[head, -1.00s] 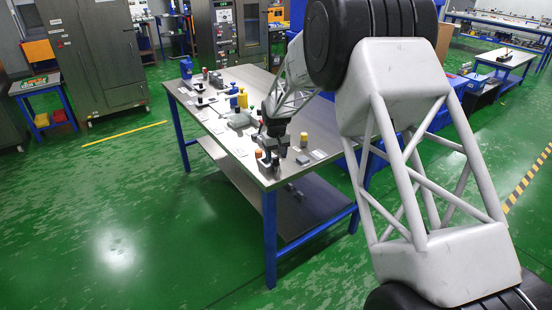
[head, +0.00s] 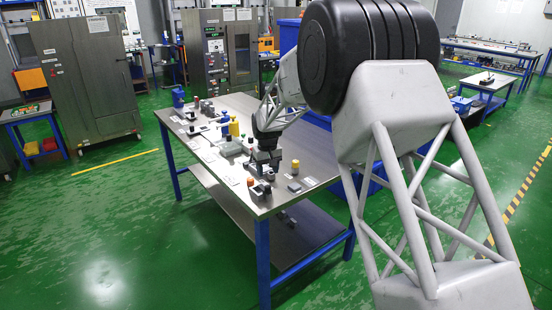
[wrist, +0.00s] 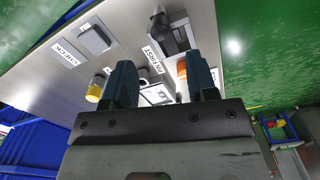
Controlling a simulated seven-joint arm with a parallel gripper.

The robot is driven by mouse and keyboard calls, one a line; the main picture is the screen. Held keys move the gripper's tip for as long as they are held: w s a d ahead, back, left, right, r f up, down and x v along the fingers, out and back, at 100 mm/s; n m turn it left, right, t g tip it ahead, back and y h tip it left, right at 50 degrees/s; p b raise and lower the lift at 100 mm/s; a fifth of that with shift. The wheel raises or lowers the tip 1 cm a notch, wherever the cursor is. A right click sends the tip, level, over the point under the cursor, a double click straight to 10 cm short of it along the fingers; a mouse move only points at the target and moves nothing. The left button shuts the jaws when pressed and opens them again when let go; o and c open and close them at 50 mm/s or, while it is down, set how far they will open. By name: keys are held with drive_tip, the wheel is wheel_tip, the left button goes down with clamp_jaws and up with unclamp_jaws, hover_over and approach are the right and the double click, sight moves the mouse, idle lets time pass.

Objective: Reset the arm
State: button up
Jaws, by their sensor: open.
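My gripper (head: 264,168) is above the near end of the metal table (head: 222,172). In the wrist view my gripper (wrist: 163,82) has its two fingers apart, with nothing held between them. Beyond the fingers, a small device with a pale panel (wrist: 157,95) shows in the gap, partly hidden. A yellow-topped container (wrist: 95,90) is left of the left finger. An orange-topped piece (wrist: 182,67) shows beside the right finger, partly covered by it.
A grey block (wrist: 93,39) and a dark fixture (wrist: 168,32) stand on the table by printed labels. Green floor surrounds the table.

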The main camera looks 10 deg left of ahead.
drive_tip(key=s+d+r+m+t, duration=0.1)
drive_tip(key=s+d+r+m, duration=0.2)
drive_tip(key=s+d+r, duration=1.7)
drive_tip(key=s+d+f+m, duration=0.1)
drive_tip(key=s+d, duration=0.3)
drive_tip(key=s, duration=0.7)
drive_tip(key=s+d+f+m+t, duration=0.1)
drive_tip(key=s+d, duration=0.4)
drive_tip(key=s, duration=0.7)
drive_tip(key=s+d+m, duration=0.1)
drive_tip(key=s+d, duration=0.4)
drive_tip(key=s, duration=0.7)
drive_tip(key=shift+s+d+f+t, duration=0.15)
drive_tip(key=shift+s+f+t, duration=0.15)
drive_tip(key=shift+f, duration=0.1)
